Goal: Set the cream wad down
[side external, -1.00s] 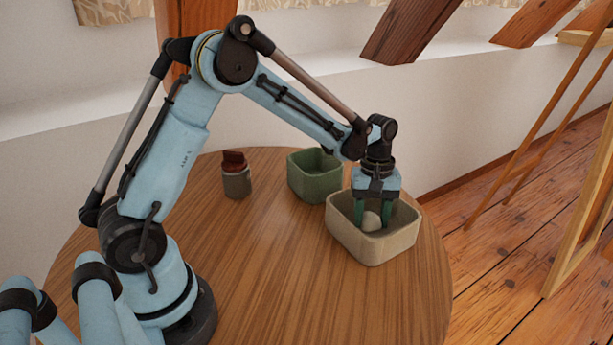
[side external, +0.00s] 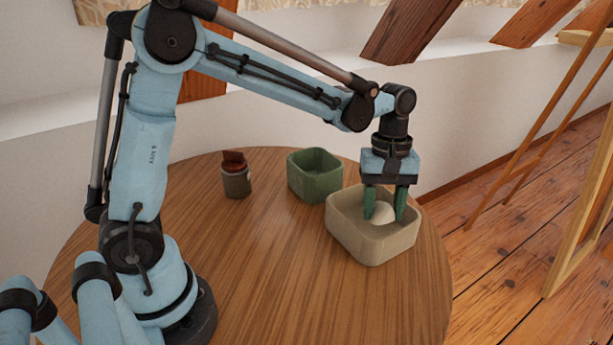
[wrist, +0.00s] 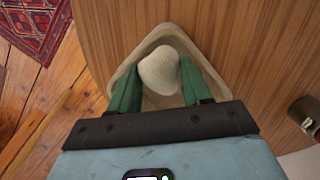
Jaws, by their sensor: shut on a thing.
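The cream wad (side external: 383,213) is a pale rounded lump between the two green fingers of my gripper (side external: 384,216). My gripper is shut on it and points down into the beige bin (side external: 372,250). The wad and the fingertips are within the bin's walls; whether the wad touches the floor of the bin I cannot tell. In the wrist view the wad (wrist: 158,72) shows between the fingers of my gripper (wrist: 158,82), with the bin's rim (wrist: 125,70) around them.
A green bin (side external: 315,178), which looks empty, stands behind and left of the beige bin. A small jar with a dark red top (side external: 236,176) stands farther left. The front and middle of the round wooden table (side external: 270,260) are clear.

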